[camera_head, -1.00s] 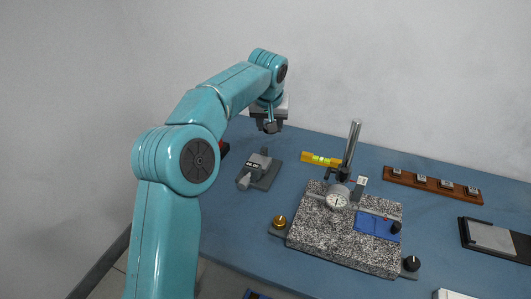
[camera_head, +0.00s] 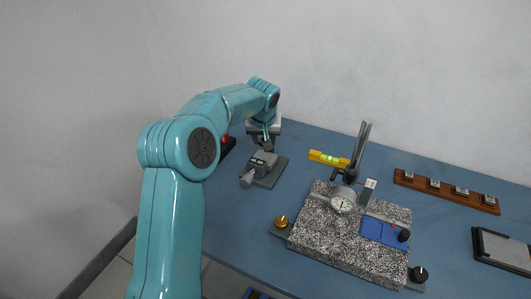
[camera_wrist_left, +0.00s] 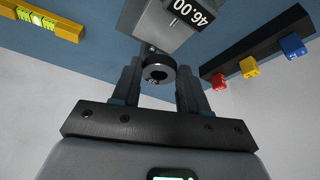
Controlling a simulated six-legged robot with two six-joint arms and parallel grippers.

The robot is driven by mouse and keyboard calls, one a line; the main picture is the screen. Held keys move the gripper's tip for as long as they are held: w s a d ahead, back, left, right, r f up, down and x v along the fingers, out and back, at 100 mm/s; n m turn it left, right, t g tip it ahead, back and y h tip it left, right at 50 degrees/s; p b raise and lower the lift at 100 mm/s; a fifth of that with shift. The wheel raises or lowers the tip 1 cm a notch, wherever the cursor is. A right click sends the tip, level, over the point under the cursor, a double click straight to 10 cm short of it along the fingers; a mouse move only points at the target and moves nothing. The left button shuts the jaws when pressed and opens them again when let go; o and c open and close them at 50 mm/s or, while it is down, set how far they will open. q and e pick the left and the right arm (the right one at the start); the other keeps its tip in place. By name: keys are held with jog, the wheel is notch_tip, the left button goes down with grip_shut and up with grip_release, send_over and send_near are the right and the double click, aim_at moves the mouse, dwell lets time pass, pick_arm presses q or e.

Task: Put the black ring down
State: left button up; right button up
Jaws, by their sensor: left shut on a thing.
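My left gripper (camera_head: 263,137) is over the far left part of the blue table, just behind the grey gauge with a display (camera_head: 261,165). In the left wrist view, my left gripper (camera_wrist_left: 160,72) is shut on the black ring (camera_wrist_left: 170,74), which sits between its two fingers with its hole facing the camera. The gauge's grey body (camera_wrist_left: 168,22), reading 46.00, shows just beyond the ring. In the head view the ring is small and partly hidden by the gripper. I cannot tell whether it touches anything below. My right gripper is not in view.
A yellow level (camera_head: 328,158) lies to the right. A granite plate (camera_head: 330,245) with a dial gauge stand (camera_head: 343,200) fills the middle front. A dark rail with red, yellow and blue knobs (camera_wrist_left: 247,67) is near the gripper. A wooden block strip (camera_head: 446,190) lies at right.

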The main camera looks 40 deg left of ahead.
aim_at(265, 156)
pick_arm(q)
jog(key=shift+s+d+f, duration=0.1)
jog(key=shift+f, duration=0.7)
jog(key=f, duration=0.3)
jog(key=shift+w+f, duration=0.2)
jog(key=shift+f, duration=0.2)
jog(key=shift+s, duration=0.1)
jog(key=shift+r, duration=0.1)
jog(key=shift+f, duration=0.2)
jog(key=o, duration=1.1)
